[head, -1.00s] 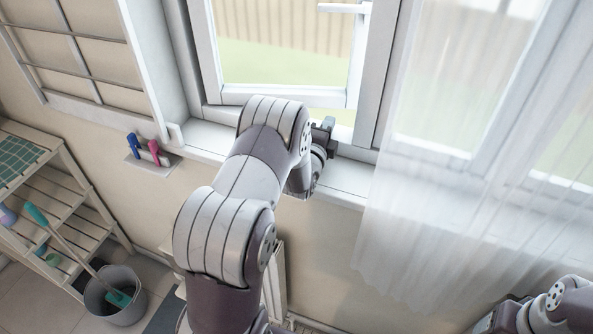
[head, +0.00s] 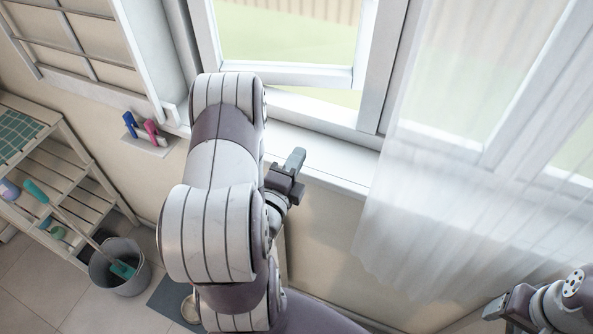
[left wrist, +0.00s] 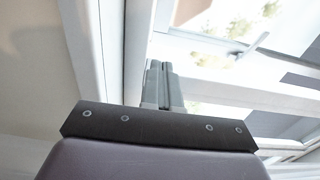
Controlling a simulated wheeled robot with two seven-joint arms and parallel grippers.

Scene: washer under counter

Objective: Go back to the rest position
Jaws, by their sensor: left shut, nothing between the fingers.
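My left gripper (head: 292,162) is in front of the window sill, to the right of my raised left arm in the head view. Its fingers are together with nothing between them, and they also show in the left wrist view (left wrist: 164,84) against the window frame. My right gripper (head: 498,306) is partly in view at the lower right in the head view; its fingers are too unclear to tell whether they are open or shut.
The window sash (head: 290,72) stands ajar above the sill (head: 320,160). A sheer curtain (head: 440,210) hangs at right. A slatted shelf (head: 75,185), a grey bucket (head: 128,278) and a small wall shelf with colored items (head: 148,145) are at left.

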